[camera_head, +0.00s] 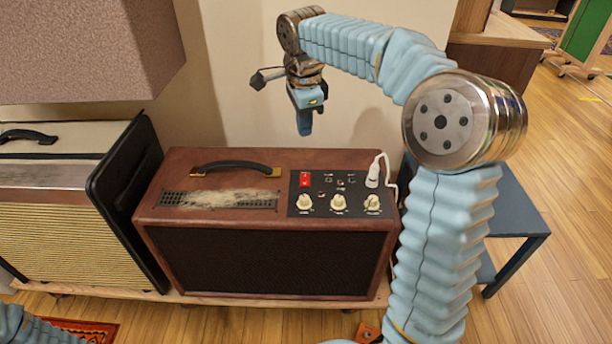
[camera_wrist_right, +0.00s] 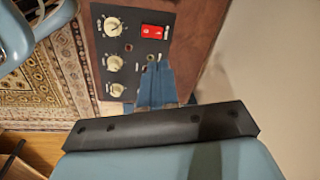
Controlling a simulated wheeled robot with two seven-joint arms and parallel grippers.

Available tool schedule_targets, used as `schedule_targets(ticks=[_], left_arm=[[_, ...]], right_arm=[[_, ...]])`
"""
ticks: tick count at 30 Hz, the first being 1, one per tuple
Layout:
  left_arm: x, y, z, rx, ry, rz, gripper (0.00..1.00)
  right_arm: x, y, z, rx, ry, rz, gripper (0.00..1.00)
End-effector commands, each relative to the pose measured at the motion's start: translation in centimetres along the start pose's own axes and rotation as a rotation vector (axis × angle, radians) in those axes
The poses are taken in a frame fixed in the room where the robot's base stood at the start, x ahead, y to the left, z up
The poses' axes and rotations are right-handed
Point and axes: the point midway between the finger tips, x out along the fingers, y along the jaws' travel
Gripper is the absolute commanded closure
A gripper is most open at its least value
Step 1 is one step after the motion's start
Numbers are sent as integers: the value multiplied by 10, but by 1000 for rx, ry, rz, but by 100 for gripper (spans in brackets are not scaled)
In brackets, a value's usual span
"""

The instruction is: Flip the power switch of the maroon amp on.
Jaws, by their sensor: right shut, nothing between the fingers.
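The maroon amp (camera_head: 270,262) stands on a low wooden platform, with a black handle (camera_head: 237,167) on top. Its black control panel (camera_head: 320,207) carries a red power switch (camera_head: 305,179) at the back left, and cream knobs along the front. In the right wrist view the red switch (camera_wrist_right: 152,31) shows beyond the fingers. I cannot tell which way the rocker is tipped. My right gripper (camera_head: 305,131) is shut and empty, pointing down above and behind the amp's back edge, apart from the switch. My left gripper is out of view.
A white plug (camera_head: 373,176) with a cable stands at the panel's right. A cream amp (camera_head: 50,205) is at the left, below a large brown box (camera_head: 85,50). A wall rises behind the maroon amp. A dark blue table (camera_head: 515,215) stands at the right.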

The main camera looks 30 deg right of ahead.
Motion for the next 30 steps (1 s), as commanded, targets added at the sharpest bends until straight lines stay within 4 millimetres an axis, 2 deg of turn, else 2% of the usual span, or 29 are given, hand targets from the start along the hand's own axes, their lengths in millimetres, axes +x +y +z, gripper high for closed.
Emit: schedule_targets(ticks=[1,7,20,26,30], left_arm=[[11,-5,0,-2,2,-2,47],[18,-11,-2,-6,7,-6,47],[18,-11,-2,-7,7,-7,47],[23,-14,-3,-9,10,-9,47],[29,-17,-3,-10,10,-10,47]], right_arm=[[6,0,1,83,-1,-2,100],[1,1,1,313,-3,0,100],[1,1,1,344,-3,1,100],[25,2,1,343,-1,4,100],[55,2,1,342,-1,6,100]])
